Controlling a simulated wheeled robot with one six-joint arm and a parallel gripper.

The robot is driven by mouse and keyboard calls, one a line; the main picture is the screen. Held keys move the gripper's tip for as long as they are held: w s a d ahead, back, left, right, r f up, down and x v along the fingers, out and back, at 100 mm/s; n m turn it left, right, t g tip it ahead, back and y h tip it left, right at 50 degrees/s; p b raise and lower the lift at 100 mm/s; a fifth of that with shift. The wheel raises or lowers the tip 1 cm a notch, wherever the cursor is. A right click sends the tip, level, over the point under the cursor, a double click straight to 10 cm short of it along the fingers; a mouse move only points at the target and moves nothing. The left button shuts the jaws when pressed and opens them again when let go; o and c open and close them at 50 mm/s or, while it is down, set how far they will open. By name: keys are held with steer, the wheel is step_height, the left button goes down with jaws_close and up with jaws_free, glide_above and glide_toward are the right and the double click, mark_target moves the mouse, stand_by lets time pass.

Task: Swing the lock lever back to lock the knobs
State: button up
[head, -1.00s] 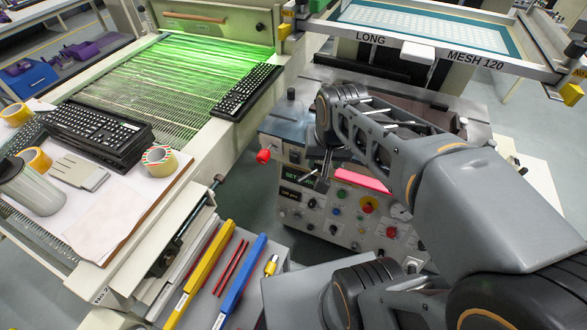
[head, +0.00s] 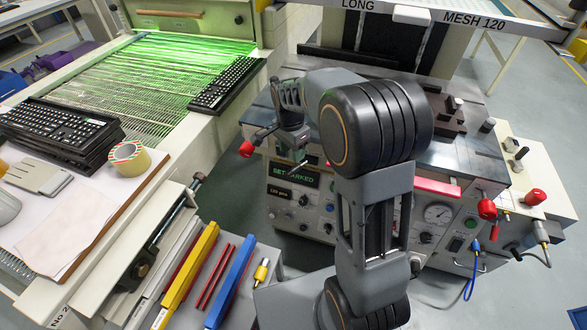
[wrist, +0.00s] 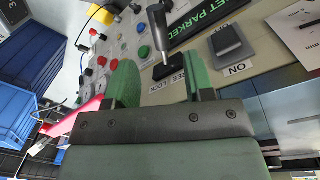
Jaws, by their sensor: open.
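I see no contact. In the head view my gripper (head: 292,150) is at the panel's upper left, small and partly hidden by my arm; the lever is hard to make out there.
The green "SET PARKED" display (head: 296,175) is just below my gripper. A red ball knob (head: 246,149) sticks out at left. A red bar (wrist: 72,122) is close by in the wrist view. Keyboards (head: 228,84) lie on the line at left; aisle floor separates it from the panel.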

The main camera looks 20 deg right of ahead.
mark_target(293, 168)
steer(key=f, duration=0.4)
steer(key=f+b, duration=0.1)
steer(key=f, duration=0.2)
steer(key=shift+s+d+f, duration=0.1)
steer(key=shift+s, duration=0.15)
jaws_close()
stand_by(0.3)
